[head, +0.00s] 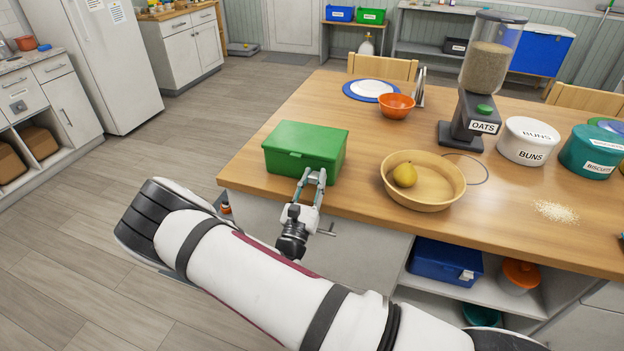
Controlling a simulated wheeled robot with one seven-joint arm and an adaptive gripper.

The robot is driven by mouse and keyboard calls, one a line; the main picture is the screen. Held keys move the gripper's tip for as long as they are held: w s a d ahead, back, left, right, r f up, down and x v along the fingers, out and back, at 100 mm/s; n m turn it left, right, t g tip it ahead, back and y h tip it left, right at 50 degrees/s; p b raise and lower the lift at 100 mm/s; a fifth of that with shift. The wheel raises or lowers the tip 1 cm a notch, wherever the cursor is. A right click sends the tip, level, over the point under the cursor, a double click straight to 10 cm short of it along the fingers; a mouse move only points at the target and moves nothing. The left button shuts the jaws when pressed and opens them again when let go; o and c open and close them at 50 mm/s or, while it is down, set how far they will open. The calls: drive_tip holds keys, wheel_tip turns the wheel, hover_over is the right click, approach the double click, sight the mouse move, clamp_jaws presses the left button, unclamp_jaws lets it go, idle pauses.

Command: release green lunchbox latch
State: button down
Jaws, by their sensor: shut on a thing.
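The green lunchbox (306,146) sits closed on the wooden table, near its left front edge. My gripper (312,177) is at the front face of the lunchbox, by its right half, with its fingers reaching up to the box's front. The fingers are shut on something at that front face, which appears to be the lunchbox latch. The fingertips hide most of the latch, so its exact position cannot be told.
A wooden bowl (448,193) holding a pear (404,175) stands right of the lunchbox. An orange bowl (396,106), an oats dispenser (470,128) and a buns canister (528,141) stand farther back. Spilled grains (556,211) lie at right. The table front between is clear.

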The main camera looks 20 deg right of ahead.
drive_tip(key=shift+w+f+t+h+b, duration=0.1)
drive_tip(key=shift+f+t+h+b, duration=0.2)
drive_tip(key=shift+t+b, duration=0.15)
drive_tip(key=c, duration=1.3)
unclamp_jaws()
drive_tip(key=v, duration=1.2)
drive_tip(key=shift+f, duration=0.15)
